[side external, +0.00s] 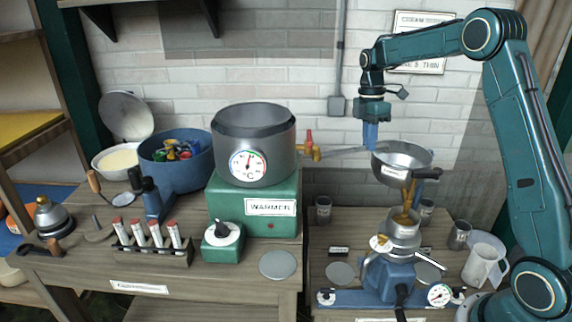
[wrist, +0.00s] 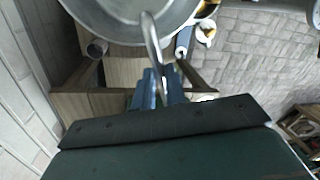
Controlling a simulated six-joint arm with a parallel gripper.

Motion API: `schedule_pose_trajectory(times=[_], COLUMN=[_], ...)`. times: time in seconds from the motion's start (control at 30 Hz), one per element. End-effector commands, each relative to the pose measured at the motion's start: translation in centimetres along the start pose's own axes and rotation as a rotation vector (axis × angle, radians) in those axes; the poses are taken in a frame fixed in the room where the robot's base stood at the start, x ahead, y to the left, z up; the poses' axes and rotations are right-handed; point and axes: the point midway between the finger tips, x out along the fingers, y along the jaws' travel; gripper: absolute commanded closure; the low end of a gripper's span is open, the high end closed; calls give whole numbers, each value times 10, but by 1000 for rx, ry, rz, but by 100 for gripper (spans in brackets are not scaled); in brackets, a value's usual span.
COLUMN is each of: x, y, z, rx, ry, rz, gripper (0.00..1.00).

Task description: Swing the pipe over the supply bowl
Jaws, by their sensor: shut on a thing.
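The pipe (side external: 343,152) is a thin silver tube running right from a brass tap (side external: 315,153) with a red handle on the grey warmer pot (side external: 255,165). My gripper (side external: 370,147) points down with its blue fingers shut on the pipe near its right end, beside the left rim of the supply bowl (side external: 422,156). The bowl is a wide silver dish above the blue separator. In the wrist view the bent pipe (wrist: 152,42) overlaps the bowl (wrist: 112,30) and passes down to my blue fingers. How far its tip reaches over the bowl I cannot tell.
The green warmer box (side external: 232,196) stands under the pot. A blue tub (side external: 165,174) and a rack of tubes (side external: 160,255) stand to the left. A spout with golden liquid (side external: 405,210) is under the bowl. A white jug (side external: 483,266) stands at the right.

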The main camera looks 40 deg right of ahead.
Motion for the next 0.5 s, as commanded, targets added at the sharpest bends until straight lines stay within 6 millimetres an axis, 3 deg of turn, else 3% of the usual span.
schedule_pose_trajectory(times=[0.1, 0.13, 0.23, 0.5], x=[-3, -3, -2, -1], y=[4, 4, 3, 2], z=[-1, -1, -1, -1], rx=[-6, -6, -5, -2], ry=[1, 1, 1, 1], rz=[18, 19, 17, 10], gripper=[100, 83, 65, 65])
